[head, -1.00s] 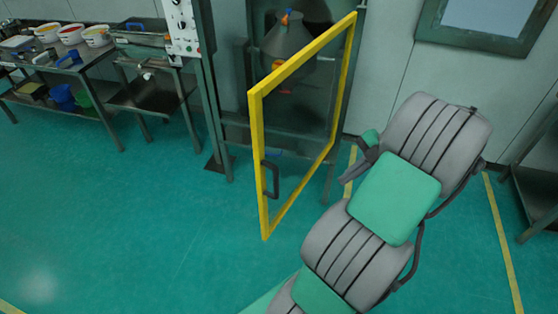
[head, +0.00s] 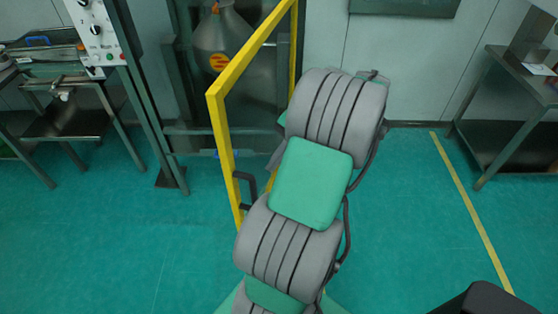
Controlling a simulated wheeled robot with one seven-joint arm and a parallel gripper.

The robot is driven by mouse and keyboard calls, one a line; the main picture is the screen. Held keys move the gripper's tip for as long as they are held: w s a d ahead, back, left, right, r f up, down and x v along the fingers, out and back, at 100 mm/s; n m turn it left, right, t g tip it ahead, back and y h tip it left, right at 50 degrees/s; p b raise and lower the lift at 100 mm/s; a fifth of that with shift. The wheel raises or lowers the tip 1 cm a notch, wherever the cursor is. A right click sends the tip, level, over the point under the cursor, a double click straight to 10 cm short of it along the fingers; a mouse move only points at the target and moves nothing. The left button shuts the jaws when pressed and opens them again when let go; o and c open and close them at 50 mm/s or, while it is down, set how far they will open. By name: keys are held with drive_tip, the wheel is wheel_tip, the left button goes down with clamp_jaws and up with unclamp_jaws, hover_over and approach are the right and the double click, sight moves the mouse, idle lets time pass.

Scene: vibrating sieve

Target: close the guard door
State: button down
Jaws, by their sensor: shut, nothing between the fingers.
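The guard door (head: 221,140) is a yellow-framed panel that stands open, swung out from the machine frame towards me. Its dark handle (head: 245,185) is on the near upright, low down. The sieve machine (head: 222,40), with a grey cone-shaped vessel, stands behind the door in a dark green frame. My arm covers the lower right part of the door. My gripper (head: 275,158) shows only as a small grey piece beside my arm, to the right of and above the handle. It is shut and empty. Whether it touches the door cannot be told.
A control panel (head: 97,30) stands left of the machine. A metal bench (head: 70,120) is at the far left, and a steel table (head: 515,90) is at the right. The green floor is clear on both sides of my arm.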

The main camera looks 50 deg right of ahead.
drive_tip(key=shift+w+a+f+p, duration=0.15)
drive_tip(key=shift+w+a+f, duration=0.4)
drive_tip(key=shift+w, duration=0.25)
drive_tip(key=shift+w+a+f+p, duration=0.15)
drive_tip(key=shift+w+a+f, duration=0.25)
drive_tip(key=shift+w+a, duration=0.3)
drive_tip(key=shift+w+a+f+p, duration=0.15)
drive_tip(key=shift+w+a+f, duration=0.35)
drive_tip(key=shift+w, duration=0.35)
